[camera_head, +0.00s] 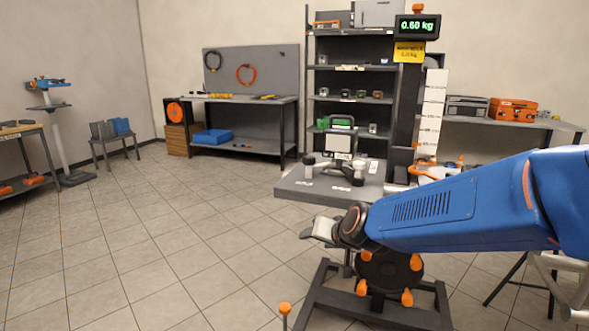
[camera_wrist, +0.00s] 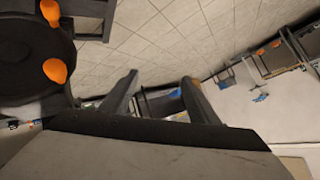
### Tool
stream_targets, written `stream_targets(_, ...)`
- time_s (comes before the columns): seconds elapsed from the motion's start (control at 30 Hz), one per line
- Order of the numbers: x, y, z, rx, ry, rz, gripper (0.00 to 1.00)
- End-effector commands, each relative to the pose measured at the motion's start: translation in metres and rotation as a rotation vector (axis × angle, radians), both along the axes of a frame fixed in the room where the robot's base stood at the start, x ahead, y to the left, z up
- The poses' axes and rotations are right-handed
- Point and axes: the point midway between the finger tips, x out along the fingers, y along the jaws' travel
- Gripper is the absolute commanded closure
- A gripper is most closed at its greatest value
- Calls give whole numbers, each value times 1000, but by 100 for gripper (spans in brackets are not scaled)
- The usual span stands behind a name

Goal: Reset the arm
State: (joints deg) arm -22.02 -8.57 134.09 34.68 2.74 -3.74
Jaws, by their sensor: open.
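My blue arm reaches in from the right in the head view. My gripper (camera_head: 318,232) hangs at its end, left of the dark wrist joint and in front of the grey table (camera_head: 292,196). In the wrist view my gripper (camera_wrist: 158,92) shows two dark fingers spread apart, with nothing between them but the distant floor and furniture. The gripper is open and empty. In the head view it appears below the table's front edge; I cannot tell how far apart they are.
A black stand (camera_head: 380,308) with orange knobs is below my arm. The table holds dark and white parts (camera_head: 355,172). A shelf rack (camera_head: 350,48) and a scale display reading 0.60 kg (camera_head: 417,27) stand behind. A workbench (camera_head: 240,98) stands at the back.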

Motion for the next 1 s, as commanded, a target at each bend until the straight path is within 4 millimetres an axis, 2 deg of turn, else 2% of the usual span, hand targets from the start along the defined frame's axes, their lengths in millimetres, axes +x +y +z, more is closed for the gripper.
stream_targets(0.1, -31, -27, 12, -31, 26, 34, 45)
stream_targets(0.4, -120, -94, 19, -151, 123, 97, 45)
stream_targets(0.8, -253, -186, 3, -349, 297, 84, 45)
stream_targets(1.0, -301, -215, -7, -418, 372, 53, 45)
